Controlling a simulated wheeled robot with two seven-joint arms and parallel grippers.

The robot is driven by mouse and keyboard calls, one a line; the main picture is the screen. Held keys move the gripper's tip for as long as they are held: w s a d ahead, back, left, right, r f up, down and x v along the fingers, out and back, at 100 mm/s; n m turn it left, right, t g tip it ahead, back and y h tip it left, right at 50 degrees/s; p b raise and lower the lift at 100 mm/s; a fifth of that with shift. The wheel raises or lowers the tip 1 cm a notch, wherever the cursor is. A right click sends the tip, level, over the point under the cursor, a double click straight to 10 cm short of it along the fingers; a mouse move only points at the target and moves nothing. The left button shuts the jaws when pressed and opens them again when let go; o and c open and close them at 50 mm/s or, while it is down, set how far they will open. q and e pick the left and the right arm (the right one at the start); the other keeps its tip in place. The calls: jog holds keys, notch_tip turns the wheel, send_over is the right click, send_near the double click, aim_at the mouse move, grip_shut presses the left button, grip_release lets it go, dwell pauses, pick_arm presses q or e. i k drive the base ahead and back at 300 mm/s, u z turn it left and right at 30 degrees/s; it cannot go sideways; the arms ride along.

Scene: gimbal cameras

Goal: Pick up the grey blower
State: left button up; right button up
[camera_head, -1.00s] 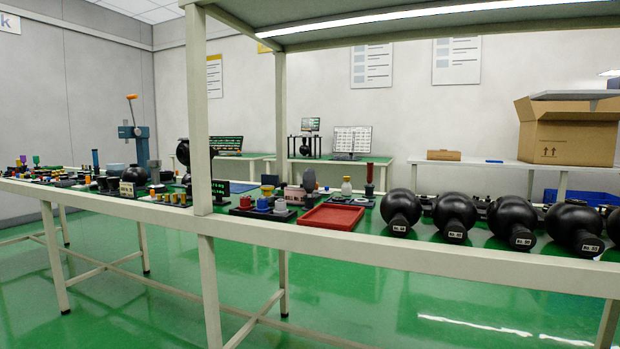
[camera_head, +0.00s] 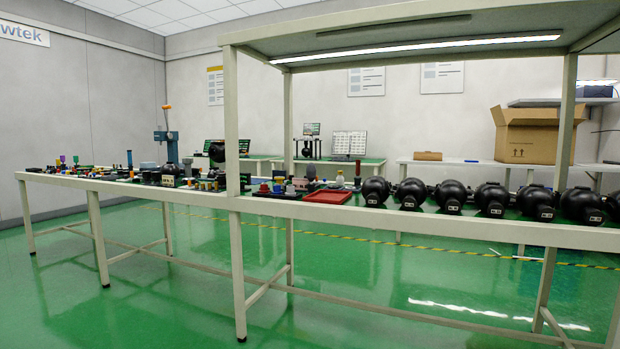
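A small dark grey, upright object (camera_head: 311,173) stands on the long workbench (camera_head: 400,224), just behind and left of the red tray (camera_head: 328,196). It may be the grey blower, but it is too small and partly hidden by nearby items to be sure. Neither of my grippers is in view.
A row of several black round gimbal cameras (camera_head: 411,193) stands right of the tray. Many small parts crowd the bench's left half. A front post (camera_head: 232,120) and overhead shelf frame the bench. The green floor (camera_head: 130,310) before it is clear. A cardboard box (camera_head: 526,135) sits behind.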

aim_at(311, 169)
jog(key=z, duration=1.1)
jog(key=i, duration=1.45)
jog(key=u, duration=0.7)
